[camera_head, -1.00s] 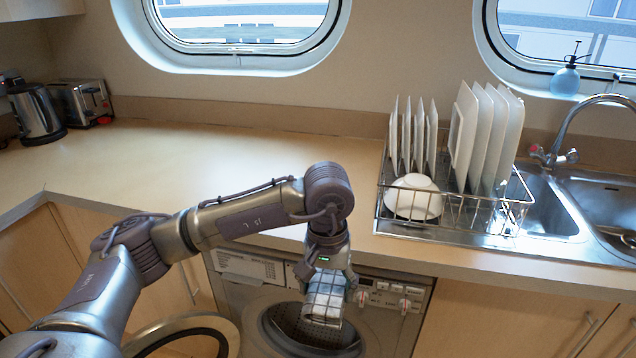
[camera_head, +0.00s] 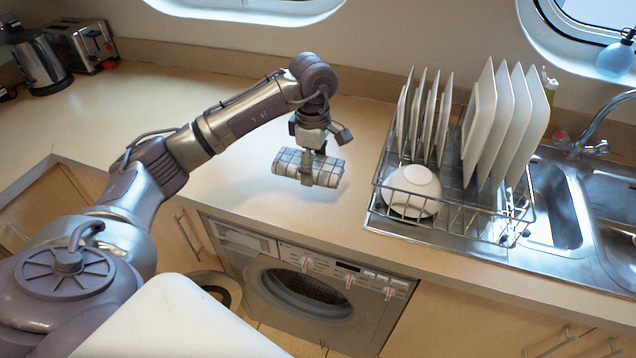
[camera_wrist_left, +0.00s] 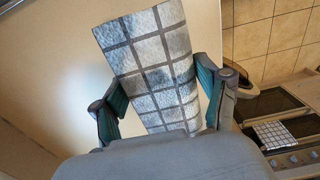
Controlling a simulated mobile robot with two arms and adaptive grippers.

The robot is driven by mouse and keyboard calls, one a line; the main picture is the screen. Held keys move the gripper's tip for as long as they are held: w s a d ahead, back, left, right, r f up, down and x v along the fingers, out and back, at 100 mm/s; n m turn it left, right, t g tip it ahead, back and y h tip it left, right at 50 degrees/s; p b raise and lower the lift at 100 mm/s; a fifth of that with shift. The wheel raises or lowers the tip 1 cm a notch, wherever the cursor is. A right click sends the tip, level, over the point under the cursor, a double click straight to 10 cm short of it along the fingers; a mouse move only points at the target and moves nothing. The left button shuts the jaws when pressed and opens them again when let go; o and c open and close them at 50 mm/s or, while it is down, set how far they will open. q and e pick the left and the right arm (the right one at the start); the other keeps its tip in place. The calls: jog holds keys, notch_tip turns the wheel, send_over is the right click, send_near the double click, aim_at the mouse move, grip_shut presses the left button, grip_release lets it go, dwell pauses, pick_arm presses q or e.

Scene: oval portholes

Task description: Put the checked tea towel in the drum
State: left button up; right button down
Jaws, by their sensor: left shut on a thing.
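The checked tea towel (camera_head: 288,162), a white and grey folded bundle with dark grid lines, is held in my left gripper (camera_head: 313,168). The gripper is shut around its middle, and the towel appears above the counter, clear of its top. In the left wrist view the towel (camera_wrist_left: 150,60) lies between the two fingers (camera_wrist_left: 162,95). The drum (camera_head: 312,292) is the dark round opening in the front of the washing machine (camera_head: 345,318), below the counter. The machine's round door (camera_head: 215,287) stands open to the left, partly hidden by my arm. My right gripper is not in view.
A wire dish rack (camera_head: 450,222) with plates and a white bowl (camera_head: 412,190) stands right of the gripper, beside the steel sink (camera_head: 550,215). A kettle (camera_head: 38,65) and toaster (camera_head: 80,45) stand far left. The counter (camera_head: 150,115) between is clear.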

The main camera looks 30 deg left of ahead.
aim_at(313, 201)
pick_arm(q)
jog(key=f, duration=0.2)
jog(key=f+p, duration=0.1)
jog(key=shift+s+f, duration=0.4)
jog(key=shift+w+f, duration=0.15)
jog(key=shift+f, duration=0.15)
notch_tip(313, 201, down, 3)
jog(key=shift+f+p, duration=0.1)
jog(key=shift+p, duration=0.4)
jog(key=shift+f, duration=0.3)
jog(key=o, duration=1.2)
jog(key=shift+c, duration=0.2)
